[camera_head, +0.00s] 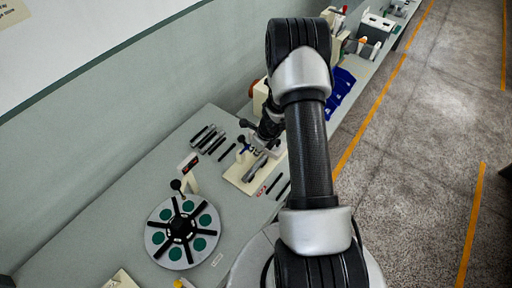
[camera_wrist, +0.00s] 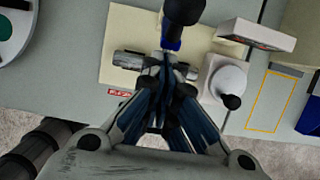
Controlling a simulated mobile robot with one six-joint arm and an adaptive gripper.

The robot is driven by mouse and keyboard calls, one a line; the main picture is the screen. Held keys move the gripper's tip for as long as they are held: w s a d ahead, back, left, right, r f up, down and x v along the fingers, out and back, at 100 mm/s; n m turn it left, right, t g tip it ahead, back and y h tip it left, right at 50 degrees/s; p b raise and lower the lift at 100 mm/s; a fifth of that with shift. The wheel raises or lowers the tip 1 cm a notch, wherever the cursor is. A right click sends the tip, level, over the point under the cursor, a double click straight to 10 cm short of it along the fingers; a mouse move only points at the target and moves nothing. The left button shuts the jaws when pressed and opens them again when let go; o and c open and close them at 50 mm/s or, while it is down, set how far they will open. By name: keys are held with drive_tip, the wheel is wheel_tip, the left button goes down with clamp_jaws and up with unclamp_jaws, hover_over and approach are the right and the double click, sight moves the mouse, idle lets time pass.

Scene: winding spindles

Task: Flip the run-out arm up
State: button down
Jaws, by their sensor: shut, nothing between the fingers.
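A cream base plate (camera_head: 238,181) on the bench carries a metal spindle. The plate also shows in the wrist view (camera_wrist: 118,38), with the grey spindle (camera_wrist: 128,60) lying across it. A blue lever with a black knob (camera_wrist: 182,12) stands at the plate's far side; I cannot tell for certain that it is the run-out arm. A white round post (camera_wrist: 229,78) with a black ball knob is to the right. My gripper (camera_wrist: 164,62) is shut and empty, its tips over the spindle, close to the blue lever's foot. Contact cannot be told. The fingers hide part of the spindle.
A round disc (camera_head: 156,237) with green pads and black spokes lies at the front left. Several dark rods (camera_head: 208,140) lie behind the plate. A white sign block (camera_wrist: 258,34) stands right of the lever. Blue bins (camera_head: 343,82) are farther along the bench.

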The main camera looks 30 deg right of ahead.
sight(246, 144)
drive_tip(key=shift+w+a+r+p, duration=0.3)
drive_tip(key=shift+w+r+p, duration=0.2)
drive_tip(key=shift+w+p, duration=0.3)
drive_tip(key=shift+w+a+r+p, duration=0.25)
drive_tip(key=shift+w+r+p, duration=0.25)
drive_tip(key=shift+w+p, duration=0.2)
drive_tip(key=shift+w+a+p, duration=0.1)
drive_tip(key=shift+w+p, duration=0.25)
drive_tip(key=shift+r, duration=0.15)
